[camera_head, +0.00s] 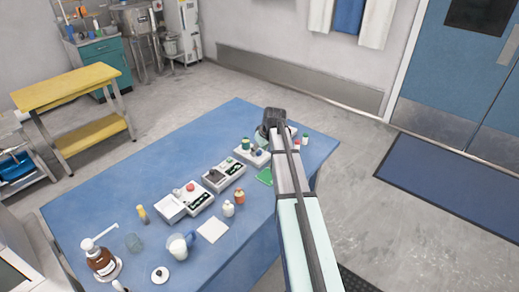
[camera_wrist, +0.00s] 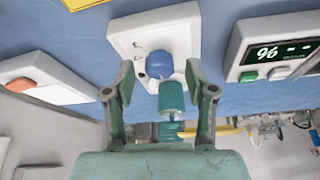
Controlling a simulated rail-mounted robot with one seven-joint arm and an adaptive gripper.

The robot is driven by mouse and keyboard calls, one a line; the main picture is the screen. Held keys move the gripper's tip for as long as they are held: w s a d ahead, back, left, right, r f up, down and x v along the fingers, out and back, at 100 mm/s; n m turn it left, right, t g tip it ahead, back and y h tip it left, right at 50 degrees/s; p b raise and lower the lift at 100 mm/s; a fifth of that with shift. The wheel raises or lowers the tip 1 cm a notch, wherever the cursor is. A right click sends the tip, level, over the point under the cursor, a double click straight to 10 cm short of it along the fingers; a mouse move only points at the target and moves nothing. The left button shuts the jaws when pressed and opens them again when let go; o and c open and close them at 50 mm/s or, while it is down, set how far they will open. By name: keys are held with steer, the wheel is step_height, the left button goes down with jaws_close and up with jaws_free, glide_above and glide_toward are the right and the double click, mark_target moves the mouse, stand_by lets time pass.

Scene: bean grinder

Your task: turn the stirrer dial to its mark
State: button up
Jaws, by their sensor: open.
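A white box (camera_wrist: 190,30) carries a round blue dial (camera_wrist: 159,65), with small dark marks on the face beside it. I take this for the stirrer dial; which way it points cannot be told. In the wrist view my gripper (camera_wrist: 159,75) is open, with one finger on each side of the dial and gaps showing between. A teal-green cylinder (camera_wrist: 172,97) shows just below the dial, also between the fingers. In the head view the box (camera_head: 257,160) stands near the far end of the table, beside my gripper (camera_head: 272,125), whose fingertips are hidden there.
A box with a display reading 96 (camera_wrist: 277,50) stands close on the right in the wrist view, and a box with an orange knob (camera_wrist: 20,85) on the left. The blue table (camera_head: 130,180) also holds bottles, a beaker (camera_head: 134,242) and a white card (camera_head: 213,230).

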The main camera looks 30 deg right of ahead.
jaws_close()
steer(key=shift+f+m, duration=0.1)
steer(key=shift+m, duration=0.3)
steer(key=m, duration=0.1)
steer(key=m+h+b, duration=0.1)
steer(key=m, duration=0.1)
steer(key=shift+a+h, duration=0.2)
steer(key=shift+h, duration=0.1)
steer(key=shift+a+m+h+b, duration=0.1)
steer(key=shift+m+h+b, duration=0.45)
steer(key=shift+m, duration=1.95)
steer(key=shift+g+h, duration=0.25)
steer(key=shift+g, duration=0.05)
